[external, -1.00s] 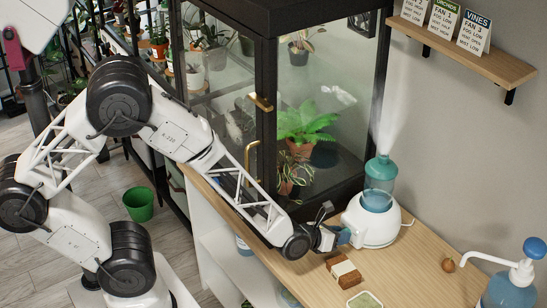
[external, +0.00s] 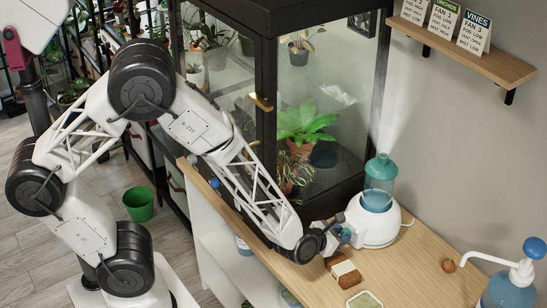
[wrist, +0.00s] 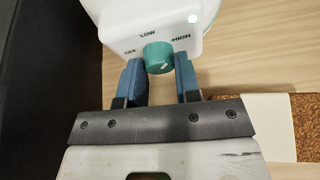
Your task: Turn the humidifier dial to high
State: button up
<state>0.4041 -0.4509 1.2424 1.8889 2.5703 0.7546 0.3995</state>
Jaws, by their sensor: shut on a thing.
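The white humidifier (external: 372,225) with a teal tank (external: 379,185) stands on the wooden bench, mist rising from its top. In the wrist view its white front (wrist: 150,22) carries the labels OFF, LOW and HIGH above a round teal dial (wrist: 157,54). A pale mark shows near the dial's lower right edge; I cannot tell exactly which label it lines up with. My gripper (wrist: 159,66) has its two blue fingers on either side of the dial, shut on it. In the external view my gripper (external: 343,234) is at the humidifier's front left, and the dial is hidden.
A brown block with a pale band (external: 343,270) lies on the bench close to my gripper. A green-topped tray (external: 365,300) and a pump bottle (external: 512,285) are nearer the front. The black-framed glass cabinet (external: 320,110) stands just behind. Label cards (external: 473,33) sit on the wall shelf.

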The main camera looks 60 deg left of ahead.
jog(key=shift+m+y, duration=0.3)
jog(key=shift+m, duration=0.1)
dwell(0.3)
jog(key=o, duration=0.9)
jog(key=shift+v, duration=3.9)
